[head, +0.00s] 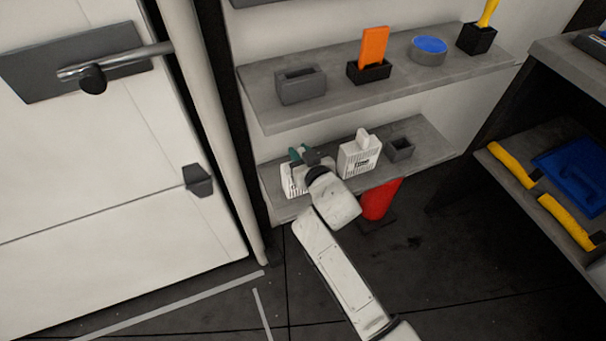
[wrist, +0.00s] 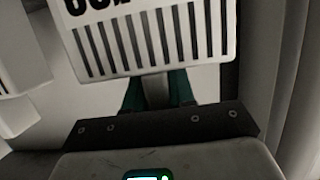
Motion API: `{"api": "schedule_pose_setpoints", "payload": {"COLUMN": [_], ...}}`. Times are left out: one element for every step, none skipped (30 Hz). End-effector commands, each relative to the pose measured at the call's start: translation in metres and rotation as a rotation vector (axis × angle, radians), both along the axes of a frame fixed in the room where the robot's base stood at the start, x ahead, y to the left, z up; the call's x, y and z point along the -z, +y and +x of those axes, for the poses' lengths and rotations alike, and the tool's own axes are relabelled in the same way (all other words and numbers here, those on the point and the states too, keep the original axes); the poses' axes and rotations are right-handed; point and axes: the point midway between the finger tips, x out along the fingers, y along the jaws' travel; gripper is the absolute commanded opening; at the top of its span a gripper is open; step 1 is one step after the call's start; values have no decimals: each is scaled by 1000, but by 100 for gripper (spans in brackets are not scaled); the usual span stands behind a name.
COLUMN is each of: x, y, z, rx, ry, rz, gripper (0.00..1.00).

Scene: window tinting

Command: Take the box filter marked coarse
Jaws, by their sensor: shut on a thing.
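A white slatted box filter (head: 292,180) stands at the left end of the lower shelf in the head view, partly hidden by my gripper (head: 305,155). In the wrist view this box filter (wrist: 155,40) fills the top, with dark slots and bold black letters cut off by the frame; they look like the start of "coarse". My gripper's green fingers (wrist: 157,92) are shut on the light tab of this filter. I cannot tell whether the filter touches the shelf. A second white box filter (head: 360,161), with a dark label that looks like "fine", stands to the right, apart from my gripper.
The lower shelf (head: 425,135) also holds a small dark open box (head: 399,149). The upper shelf (head: 335,93) above carries a grey holder (head: 300,85), an orange piece (head: 374,48) and a blue-topped round tin (head: 428,48). A red object (head: 380,199) is below.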

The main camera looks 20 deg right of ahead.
Motion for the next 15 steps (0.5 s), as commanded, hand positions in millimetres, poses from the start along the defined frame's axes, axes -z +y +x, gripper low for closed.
{"api": "schedule_pose_setpoints", "payload": {"x": [0,0,0,0,0,0,0,0,0,0,0,0,0,0,0], "y": [0,0,0,0,0,0,0,0,0,0,0,0,0,0,0], "z": [0,0,0,0,0,0,0,0,0,0,0,0,0,0,0], "rx": [0,0,0,0,0,0,0,0,0,0,0,0,0,0,0], "ry": [0,0,0,0,0,0,0,0,0,0,0,0,-1,-1,-1], "rz": [0,0,0,0,0,0,0,0,0,0,0,0,0,0,0], "gripper": [11,8,4,1,0,0,0,0,0,0,0,0,0,0,0]}}
